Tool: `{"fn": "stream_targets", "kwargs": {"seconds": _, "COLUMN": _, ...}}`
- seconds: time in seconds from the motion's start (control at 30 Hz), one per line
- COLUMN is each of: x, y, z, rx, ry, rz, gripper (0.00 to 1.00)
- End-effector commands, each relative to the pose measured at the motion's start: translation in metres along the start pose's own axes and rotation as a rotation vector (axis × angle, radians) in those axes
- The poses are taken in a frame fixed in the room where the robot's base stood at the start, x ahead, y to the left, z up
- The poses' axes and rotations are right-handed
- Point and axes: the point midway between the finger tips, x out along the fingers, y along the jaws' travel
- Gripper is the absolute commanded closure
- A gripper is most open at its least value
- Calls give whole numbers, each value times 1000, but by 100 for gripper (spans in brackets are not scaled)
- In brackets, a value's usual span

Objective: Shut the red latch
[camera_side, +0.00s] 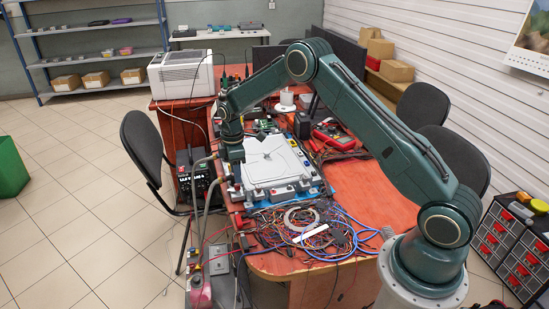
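My gripper (235,168) points down at the left edge of a white and grey flat unit (272,158) on the red-brown table. The gripper's end is small and dark here, so I cannot tell whether its fingers are open or touch anything. A grey hose (205,190) runs down past the table edge, left of the gripper. I cannot clearly make out a red latch at this size; part of the unit's left edge is hidden behind the gripper.
Tangled cables (310,232) lie in front of the unit. A red multimeter (334,134) lies behind it to the right. A black device (195,175) stands left of the gripper, and a white printer-like box (181,73) stands behind. The table's right front (365,190) is clear.

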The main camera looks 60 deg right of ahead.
Motion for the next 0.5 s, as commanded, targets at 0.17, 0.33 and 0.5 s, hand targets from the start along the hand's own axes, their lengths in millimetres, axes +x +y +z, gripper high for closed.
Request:
{"fn": "stream_targets", "kwargs": {"seconds": 0.17, "x": 25, "y": 0, "z": 0, "rx": 0, "ry": -1, "rz": -2, "gripper": 60}}
{"fn": "stream_targets", "kwargs": {"seconds": 0.33, "x": 39, "y": 0, "z": 0, "rx": 0, "ry": 0, "rz": -1, "gripper": 60}}
{"fn": "stream_targets", "kwargs": {"seconds": 0.5, "x": 44, "y": 0, "z": 0, "rx": 0, "ry": 1, "rz": 1, "gripper": 60}}
